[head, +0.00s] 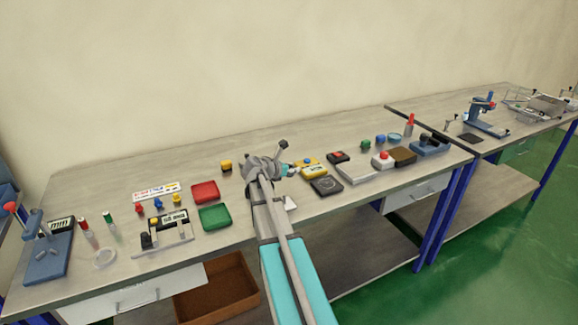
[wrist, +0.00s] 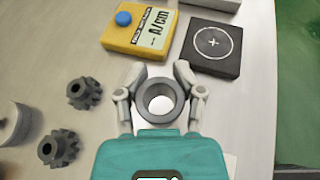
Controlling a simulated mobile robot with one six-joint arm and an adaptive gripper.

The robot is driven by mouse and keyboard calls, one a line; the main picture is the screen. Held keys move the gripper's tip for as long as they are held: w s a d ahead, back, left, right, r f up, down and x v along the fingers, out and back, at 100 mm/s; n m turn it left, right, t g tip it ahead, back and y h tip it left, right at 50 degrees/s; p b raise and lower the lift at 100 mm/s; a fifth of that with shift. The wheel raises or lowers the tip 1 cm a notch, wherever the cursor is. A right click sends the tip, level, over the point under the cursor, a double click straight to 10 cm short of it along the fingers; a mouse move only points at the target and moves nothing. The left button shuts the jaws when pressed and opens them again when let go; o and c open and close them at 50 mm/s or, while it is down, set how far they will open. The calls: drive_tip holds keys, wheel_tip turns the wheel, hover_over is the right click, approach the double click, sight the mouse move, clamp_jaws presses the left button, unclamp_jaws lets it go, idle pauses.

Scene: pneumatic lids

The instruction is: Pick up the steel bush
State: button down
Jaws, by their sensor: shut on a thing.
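The steel bush (wrist: 142,97) is a grey ring with a wide bore, seen from above in the wrist view. It sits between the two fingers of my gripper (wrist: 157,84), which are shut on its left and right sides. The bench surface shows through the bore; I cannot tell whether the bush touches the bench or is lifted. In the head view my gripper (head: 284,172) is over the middle of the near bench, and the bush cannot be made out there.
Two dark gears (wrist: 83,94) lie left of my gripper. A yellow meter (wrist: 138,28) with a blue knob and a black block with a crosshair (wrist: 211,47) stand just beyond it. Red (head: 205,191) and green (head: 214,217) trays lie to the left. The bench edge is at right in the wrist view.

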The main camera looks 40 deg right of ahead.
drive_tip(key=s+a+r+p, duration=0.3)
drive_tip(key=s+r+p, duration=0.2)
drive_tip(key=s, duration=0.5)
drive_tip(key=shift+r, duration=0.55)
drive_tip(key=shift+s+a, duration=0.1)
